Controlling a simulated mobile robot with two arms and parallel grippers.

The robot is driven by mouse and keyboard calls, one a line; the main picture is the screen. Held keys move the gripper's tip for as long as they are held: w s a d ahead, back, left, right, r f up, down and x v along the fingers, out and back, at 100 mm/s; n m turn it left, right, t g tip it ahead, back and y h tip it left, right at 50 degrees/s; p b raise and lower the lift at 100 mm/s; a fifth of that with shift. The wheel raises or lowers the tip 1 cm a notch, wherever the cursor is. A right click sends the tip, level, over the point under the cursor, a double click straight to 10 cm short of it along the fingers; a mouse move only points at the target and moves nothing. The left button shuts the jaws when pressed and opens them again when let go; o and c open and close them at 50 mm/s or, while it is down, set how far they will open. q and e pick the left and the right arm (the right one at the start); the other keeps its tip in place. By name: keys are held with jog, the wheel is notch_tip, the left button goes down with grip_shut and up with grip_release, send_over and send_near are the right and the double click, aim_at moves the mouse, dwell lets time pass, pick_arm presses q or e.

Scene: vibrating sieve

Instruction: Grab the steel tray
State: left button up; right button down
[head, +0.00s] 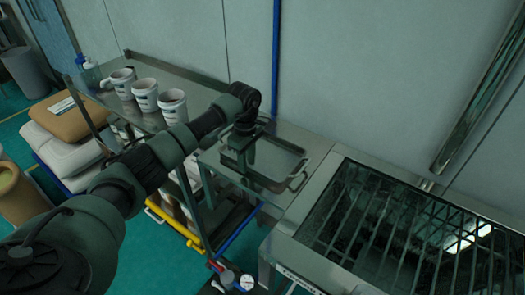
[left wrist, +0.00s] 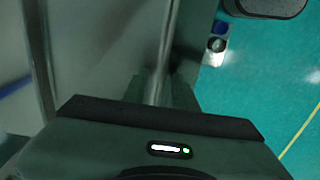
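The steel tray (head: 280,157) is a shallow rectangular metal tray with a raised rim. It lies on a metal surface beside the wall, in the middle of the head view, with a handle at its right end. My left gripper (head: 240,165) points down at the tray's left end and covers part of it. In the left wrist view a shiny metal strip (left wrist: 160,50) runs between the dark fingers (left wrist: 162,92). Whether the fingers press on it is unclear. My right gripper is not in view.
The sieve (head: 400,225) with its barred top stands right of the tray. Several white cups (head: 145,95) stand on a metal table at the left. A yellow-and-blue frame and a gauge (head: 246,282) are below. The wall is close behind.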

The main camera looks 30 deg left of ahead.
pick_arm(q)
jog(key=shift+f, duration=0.15)
grip_shut()
dwell(1.4)
